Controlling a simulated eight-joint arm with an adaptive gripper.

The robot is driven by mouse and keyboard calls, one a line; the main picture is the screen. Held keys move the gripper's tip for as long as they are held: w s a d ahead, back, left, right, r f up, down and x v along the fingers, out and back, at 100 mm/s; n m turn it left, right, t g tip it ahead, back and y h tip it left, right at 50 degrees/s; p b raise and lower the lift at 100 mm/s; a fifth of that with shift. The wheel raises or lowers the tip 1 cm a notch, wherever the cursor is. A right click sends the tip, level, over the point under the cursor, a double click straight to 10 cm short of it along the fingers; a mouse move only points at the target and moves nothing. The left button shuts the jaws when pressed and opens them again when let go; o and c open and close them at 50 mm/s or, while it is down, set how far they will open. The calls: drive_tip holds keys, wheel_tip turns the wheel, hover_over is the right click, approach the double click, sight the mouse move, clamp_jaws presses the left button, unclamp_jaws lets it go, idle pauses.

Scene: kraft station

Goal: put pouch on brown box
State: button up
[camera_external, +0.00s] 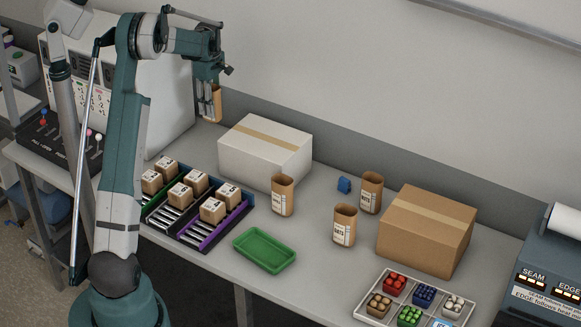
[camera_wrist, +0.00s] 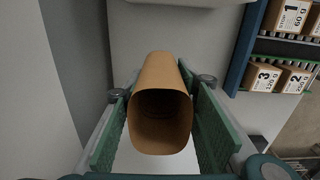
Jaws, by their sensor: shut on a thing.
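My gripper (camera_external: 208,88) is raised at the upper left, left of the white box and above the table. It is shut on a brown paper pouch (camera_external: 215,103). In the wrist view the pouch (camera_wrist: 161,115) sits between the two green finger pads, its open mouth facing the camera. The brown box (camera_external: 428,228) stands closed on the right of the table, with a tape strip along its flat top. Its top is bare. Three more pouches stand upright on the table: one (camera_external: 283,195) near the white box, one (camera_external: 345,226) and one (camera_external: 371,192) left of the brown box.
A white box (camera_external: 265,150) stands at the back. A small blue block (camera_external: 344,185) lies by the pouches. A green tray (camera_external: 264,250), racks with small cartons (camera_external: 212,210) and a divided tray of coloured items (camera_external: 416,299) lie in front. A sealing machine (camera_external: 550,265) is far right.

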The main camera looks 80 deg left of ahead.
wheel_tip(320, 180, up, 18)
drive_tip(key=w+d+m+p, duration=0.1)
drive_tip(key=w+d+m, duration=0.2)
drive_tip(key=w+d, duration=0.75)
drive_tip(key=w+d+m, duration=0.3)
drive_tip(key=w+d, duration=0.5)
drive_tip(key=w, duration=0.6)
drive_tip(key=w+d+m+p, duration=0.1)
drive_tip(key=w+d+m, duration=0.2)
drive_tip(key=w+d, duration=0.75)
drive_tip(key=w+d+m+p, duration=0.1)
drive_tip(key=w+d+m, duration=0.2)
drive_tip(key=w+d, duration=0.7)
drive_tip(key=w+d+m, duration=0.3)
drive_tip(key=w+d, duration=0.1)
drive_tip(key=d, duration=1.1)
drive_tip(key=w+d+m+p, duration=0.1)
drive_tip(key=w+d+m, duration=0.2)
drive_tip(key=w+d, duration=0.7)
drive_tip(key=s+d+f, duration=0.2)
drive_tip(key=d+f, duration=0.2)
drive_tip(key=f, duration=0.1)
drive_tip(key=shift+s+f, duration=0.2)
drive_tip(key=shift+f, duration=0.05)
drive_tip(key=shift+f, duration=0.15)
wheel_tip(320, 180, down, 6)
drive_tip(key=shift+p, duration=0.3)
